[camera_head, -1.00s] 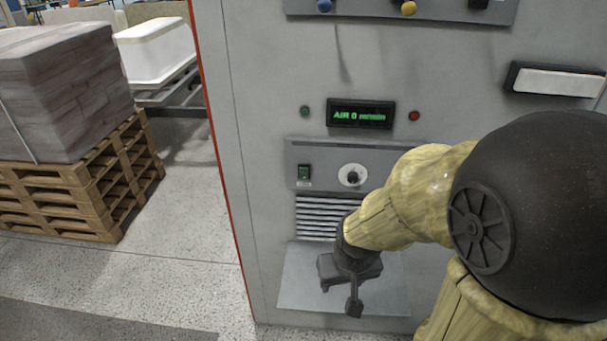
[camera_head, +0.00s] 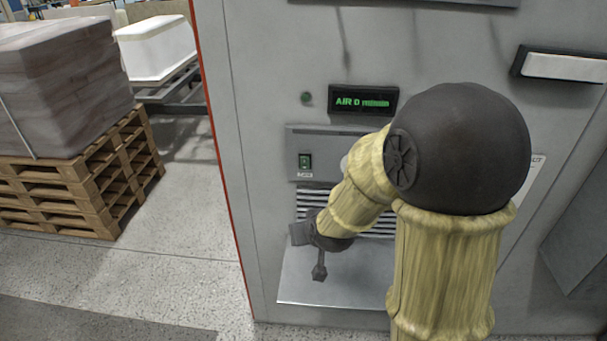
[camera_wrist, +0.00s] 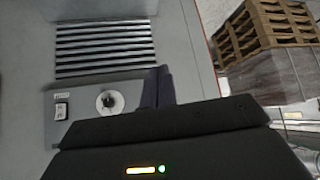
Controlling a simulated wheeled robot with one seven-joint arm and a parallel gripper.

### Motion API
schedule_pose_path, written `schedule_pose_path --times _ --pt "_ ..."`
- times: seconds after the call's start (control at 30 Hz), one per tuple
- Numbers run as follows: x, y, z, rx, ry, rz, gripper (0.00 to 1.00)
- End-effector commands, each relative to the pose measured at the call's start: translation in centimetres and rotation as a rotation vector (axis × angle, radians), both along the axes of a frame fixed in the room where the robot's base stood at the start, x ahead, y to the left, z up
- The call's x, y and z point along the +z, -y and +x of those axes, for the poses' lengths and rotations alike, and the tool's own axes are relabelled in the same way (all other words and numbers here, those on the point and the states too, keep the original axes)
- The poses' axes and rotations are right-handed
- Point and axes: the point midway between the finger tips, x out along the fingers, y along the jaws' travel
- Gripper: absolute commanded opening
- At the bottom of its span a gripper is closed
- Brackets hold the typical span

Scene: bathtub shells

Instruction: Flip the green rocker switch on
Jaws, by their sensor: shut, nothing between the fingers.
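The green rocker switch (camera_head: 305,160) is on the left of the grey control panel (camera_head: 318,137), above a small white label, in the head view. My gripper (camera_head: 299,233) is below it, in front of the louvres, and does not touch the switch there. In the wrist view my gripper (camera_wrist: 160,72) is shut and empty, its dark fingers together. That view is upside down. The fingers cover the panel beside the round dial (camera_wrist: 110,101), and I cannot make out the green switch there. Whether the rocker is on or off I cannot tell.
Another dark switch (camera_wrist: 61,108) lies on the dial's other side. Louvres (camera_wrist: 105,48) and a sloping ledge (camera_head: 330,285) lie below the panel; a green display (camera_head: 363,101) is above it. Pallets (camera_head: 85,185) with a wrapped load stand left, across open floor.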

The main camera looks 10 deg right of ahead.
Motion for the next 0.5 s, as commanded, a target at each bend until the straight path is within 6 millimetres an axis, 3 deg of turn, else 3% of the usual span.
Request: schedule_pose_path --times 0.03,0.2,0.5 --pt "-0.9 -0.4 1.2 0.002 0.044 0.003 0.00" --pt "-1.5 -1.3 4.9 -0.009 0.212 0.008 0.00" --pt "-2.2 -2.2 9.9 -0.067 0.500 0.001 0.00"
